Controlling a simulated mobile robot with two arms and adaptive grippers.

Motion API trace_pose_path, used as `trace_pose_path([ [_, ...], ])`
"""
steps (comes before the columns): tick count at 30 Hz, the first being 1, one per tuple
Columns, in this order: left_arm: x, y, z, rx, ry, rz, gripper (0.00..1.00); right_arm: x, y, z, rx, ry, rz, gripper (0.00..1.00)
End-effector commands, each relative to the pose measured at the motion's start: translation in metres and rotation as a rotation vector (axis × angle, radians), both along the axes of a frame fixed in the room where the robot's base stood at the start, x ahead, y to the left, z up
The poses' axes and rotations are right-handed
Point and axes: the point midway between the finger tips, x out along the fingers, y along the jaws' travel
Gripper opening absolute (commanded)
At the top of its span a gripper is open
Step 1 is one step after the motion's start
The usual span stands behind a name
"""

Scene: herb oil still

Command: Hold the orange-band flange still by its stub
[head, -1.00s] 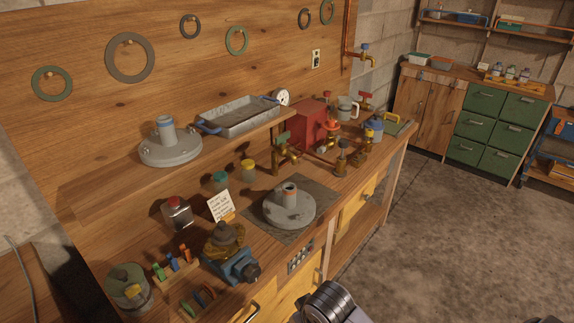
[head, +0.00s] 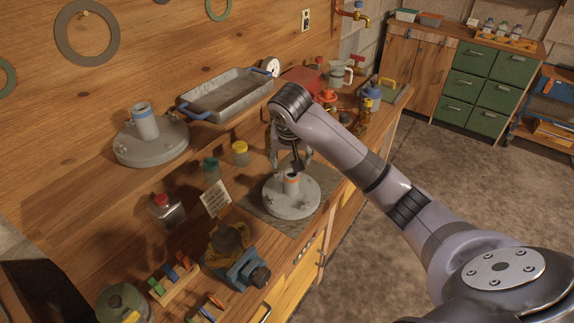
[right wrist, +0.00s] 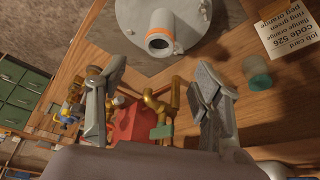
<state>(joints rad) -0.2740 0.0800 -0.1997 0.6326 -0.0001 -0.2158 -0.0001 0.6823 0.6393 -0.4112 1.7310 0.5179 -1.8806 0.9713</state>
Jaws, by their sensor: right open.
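The orange-band flange (head: 291,203) is a grey round plate lying on a dark mat on the bench. Its short upright stub (head: 291,183) has an orange band near the top, and the stub with its open bore also shows in the right wrist view (right wrist: 161,43). My right gripper (head: 291,160) is open and empty, just above and behind the stub in the head view. In the right wrist view its spread fingers (right wrist: 158,75) point towards the flange, and the stub lies beyond their tips, not between them. My left gripper is not in view.
A second flange with a blue band (head: 150,145) and a metal tray (head: 228,97) stand on the raised shelf. Brass valves and a red box (right wrist: 131,124) are close by.

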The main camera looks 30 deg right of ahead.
Motion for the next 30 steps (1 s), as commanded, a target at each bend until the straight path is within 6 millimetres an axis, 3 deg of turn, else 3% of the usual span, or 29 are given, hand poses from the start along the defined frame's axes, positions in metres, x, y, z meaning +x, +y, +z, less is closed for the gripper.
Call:
trace_pose_path([
  [3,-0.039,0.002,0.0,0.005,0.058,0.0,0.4,0.005,-0.005,-0.019,-0.002,0.005,-0.001,0.6],
  [7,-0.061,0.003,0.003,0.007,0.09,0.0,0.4,0.013,-0.011,-0.043,-0.002,0.005,-0.001,0.6],
  [11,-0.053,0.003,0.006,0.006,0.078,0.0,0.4,0.021,-0.016,-0.067,-0.001,0.003,0.0,0.6],
  [18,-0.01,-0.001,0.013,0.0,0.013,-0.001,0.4,0.036,-0.026,-0.111,-0.001,0.003,0.001,0.6],
  [24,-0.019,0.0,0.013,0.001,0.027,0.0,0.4,0.045,-0.033,-0.137,-0.001,0.0,0.002,0.6],
  [30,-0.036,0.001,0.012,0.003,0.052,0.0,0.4,0.049,-0.035,-0.148,-0.002,-0.001,0.004,0.6],
])
